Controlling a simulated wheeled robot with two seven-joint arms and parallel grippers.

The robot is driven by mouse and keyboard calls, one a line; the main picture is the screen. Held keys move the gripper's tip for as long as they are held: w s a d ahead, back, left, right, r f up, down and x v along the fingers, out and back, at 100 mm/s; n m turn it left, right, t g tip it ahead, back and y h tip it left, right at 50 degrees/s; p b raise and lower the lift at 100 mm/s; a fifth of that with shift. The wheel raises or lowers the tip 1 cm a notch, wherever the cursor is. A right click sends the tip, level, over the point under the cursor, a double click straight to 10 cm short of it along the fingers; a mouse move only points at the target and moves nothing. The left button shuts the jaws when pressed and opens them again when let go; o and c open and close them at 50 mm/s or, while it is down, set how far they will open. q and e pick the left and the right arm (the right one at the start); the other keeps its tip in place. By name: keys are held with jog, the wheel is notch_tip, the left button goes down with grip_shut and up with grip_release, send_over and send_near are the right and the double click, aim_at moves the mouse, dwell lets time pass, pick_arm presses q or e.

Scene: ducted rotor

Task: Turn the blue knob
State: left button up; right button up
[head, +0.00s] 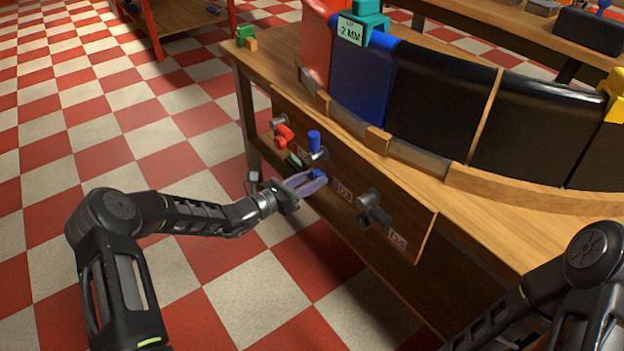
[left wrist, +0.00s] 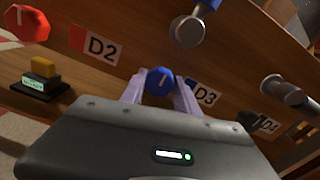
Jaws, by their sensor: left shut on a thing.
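The blue knob (left wrist: 160,80) is round with a white line on its face. It sits on the wooden panel (left wrist: 135,30) between the D2 and D3 labels. My left gripper (left wrist: 161,90) is shut on it, one pale purple finger on each side. In the head view, my left gripper (head: 312,182) reaches the panel from the left, and a bit of the blue knob (head: 318,173) shows between its fingers. My right arm shows at the lower right of the head view, but its gripper is out of the picture.
A grey fitting with an upright blue handle (head: 314,139) is just above the gripper. A red knob (head: 284,133) is to its left. A grey fitting (head: 372,208) sticks out near D4. A small yellow-topped block (left wrist: 42,68) sits at the left wrist view's left. The checkered floor is clear.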

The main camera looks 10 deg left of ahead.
pick_arm(q)
grip_shut()
jog(key=shift+m, duration=0.5)
jog(key=m+b, duration=0.2)
jog(key=m, duration=1.2)
jog(key=shift+s+f+m, duration=0.1)
jog(key=shift+m, duration=0.3)
jog(key=o, duration=0.8)
grip_release()
